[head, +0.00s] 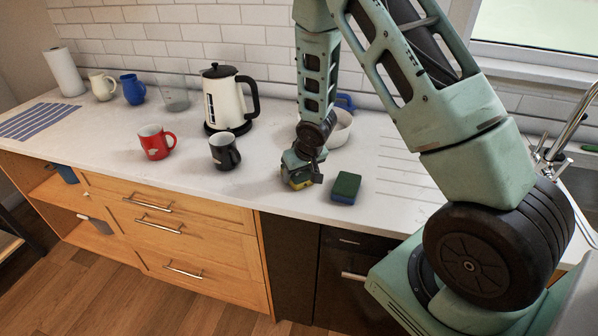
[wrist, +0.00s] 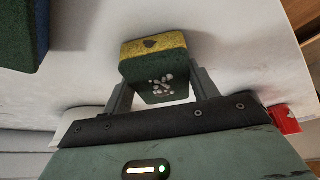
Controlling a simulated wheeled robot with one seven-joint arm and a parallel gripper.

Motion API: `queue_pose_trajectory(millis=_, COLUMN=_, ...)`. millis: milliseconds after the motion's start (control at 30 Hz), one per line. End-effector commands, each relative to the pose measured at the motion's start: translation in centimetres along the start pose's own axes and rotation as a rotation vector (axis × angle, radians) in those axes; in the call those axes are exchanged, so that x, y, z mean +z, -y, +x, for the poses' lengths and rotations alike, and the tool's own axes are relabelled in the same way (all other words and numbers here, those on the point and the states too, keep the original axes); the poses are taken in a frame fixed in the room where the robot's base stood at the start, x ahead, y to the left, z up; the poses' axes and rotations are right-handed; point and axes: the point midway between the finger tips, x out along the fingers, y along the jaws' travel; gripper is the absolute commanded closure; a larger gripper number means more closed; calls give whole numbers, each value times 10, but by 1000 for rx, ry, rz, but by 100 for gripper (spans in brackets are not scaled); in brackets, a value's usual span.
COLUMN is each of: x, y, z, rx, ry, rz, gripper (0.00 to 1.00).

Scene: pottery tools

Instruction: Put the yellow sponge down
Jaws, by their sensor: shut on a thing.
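My gripper (head: 300,172) points down low over the white counter, near its front edge. It is shut on the yellow sponge (head: 298,184), which shows as a small yellow patch below the fingers. In the wrist view the yellow sponge (wrist: 153,50) sits between the two fingers of my gripper (wrist: 157,88), its green scouring side with pale specks facing the camera. I cannot tell whether the sponge touches the counter.
A blue sponge with a green top (head: 345,188) lies just right of my gripper. A black mug (head: 224,152), a red mug (head: 156,143) and a kettle (head: 229,98) stand left. A white bowl (head: 340,128) is behind. The counter (head: 262,190) is bare left of the gripper.

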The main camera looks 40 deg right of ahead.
Motion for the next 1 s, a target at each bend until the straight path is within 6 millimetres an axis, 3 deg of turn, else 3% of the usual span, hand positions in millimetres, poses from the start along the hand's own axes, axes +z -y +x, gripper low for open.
queue_pose_trajectory(millis=67, x=2, y=0, z=4, rx=0, ry=0, rz=0, gripper=49)
queue_pose_trajectory(millis=100, x=1, y=0, z=2, rx=0, ry=0, rz=-1, gripper=30)
queue_pose_trajectory(millis=133, x=1, y=0, z=2, rx=0, ry=0, rz=-1, gripper=22)
queue_pose_trajectory(millis=167, x=1, y=0, z=2, rx=0, ry=0, rz=0, gripper=20)
queue_pose_trajectory(millis=567, x=-1, y=0, z=-5, rx=0, ry=-1, rz=2, gripper=20)
queue_pose_trajectory(millis=767, x=-1, y=0, z=-35, rx=-1, ry=-5, rz=2, gripper=20)
queue_pose_trajectory(millis=1000, x=-2, y=-1, z=-82, rx=-1, ry=-4, rz=2, gripper=20)
